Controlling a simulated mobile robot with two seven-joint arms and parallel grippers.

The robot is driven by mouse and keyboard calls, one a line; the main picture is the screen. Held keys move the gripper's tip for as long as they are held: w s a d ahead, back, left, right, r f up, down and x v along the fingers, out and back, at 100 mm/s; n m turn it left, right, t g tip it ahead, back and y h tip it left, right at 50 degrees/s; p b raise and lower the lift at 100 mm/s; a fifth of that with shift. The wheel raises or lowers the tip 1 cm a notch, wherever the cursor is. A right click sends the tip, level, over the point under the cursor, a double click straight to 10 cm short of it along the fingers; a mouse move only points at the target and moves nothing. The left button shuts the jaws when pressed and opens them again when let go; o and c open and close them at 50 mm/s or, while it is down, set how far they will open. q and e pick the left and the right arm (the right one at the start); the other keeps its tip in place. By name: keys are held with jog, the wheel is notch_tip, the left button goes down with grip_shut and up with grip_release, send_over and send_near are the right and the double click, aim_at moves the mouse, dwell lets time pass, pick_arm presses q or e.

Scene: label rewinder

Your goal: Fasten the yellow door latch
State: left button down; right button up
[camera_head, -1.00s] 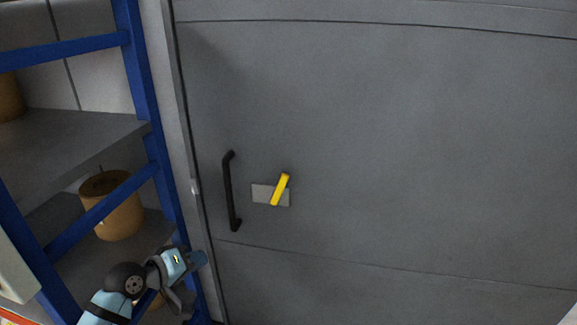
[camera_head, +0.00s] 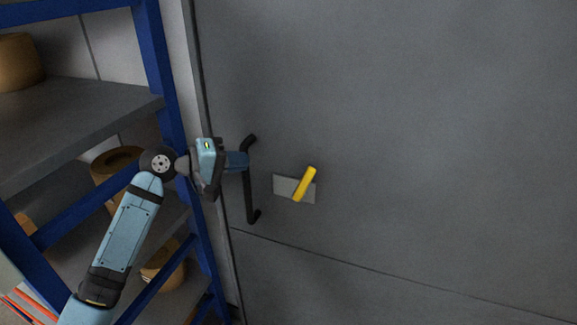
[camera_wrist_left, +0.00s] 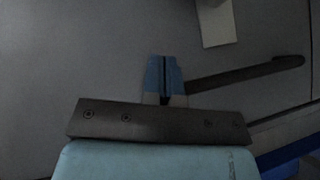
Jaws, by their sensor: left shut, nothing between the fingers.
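The yellow latch (camera_head: 304,184) sits tilted, its top leaning right, on a light grey plate (camera_head: 283,184) on the grey door (camera_head: 420,130). A black bar handle (camera_head: 251,192) stands to its left. My left gripper (camera_head: 243,160) is shut and empty, in front of the upper part of the handle and left of the latch. In the left wrist view, my shut fingers (camera_wrist_left: 164,80) point at the door beside the dark handle (camera_wrist_left: 250,74), and the plate's pale corner (camera_wrist_left: 216,22) shows at the top. I cannot tell whether the fingers touch the handle. My right gripper is out of view.
A blue-framed shelf (camera_head: 170,110) with grey boards stands close on the left, beside my left arm. Brown rolls (camera_head: 116,165) lie on it. The door's surface to the right of the latch is clear.

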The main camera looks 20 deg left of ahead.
aim_at(305, 183)
pick_arm(q)
jog(key=p+x, duration=0.2)
jog(key=x, duration=0.8)
jog(key=shift+w+d, duration=0.15)
jog(key=shift+w, duration=0.05)
jog(key=d, duration=0.1)
jog(key=d+f+p, duration=0.1)
jog(key=d, duration=0.1)
jog(key=shift+s+d+f, duration=0.2)
jog(key=shift+s, duration=0.05)
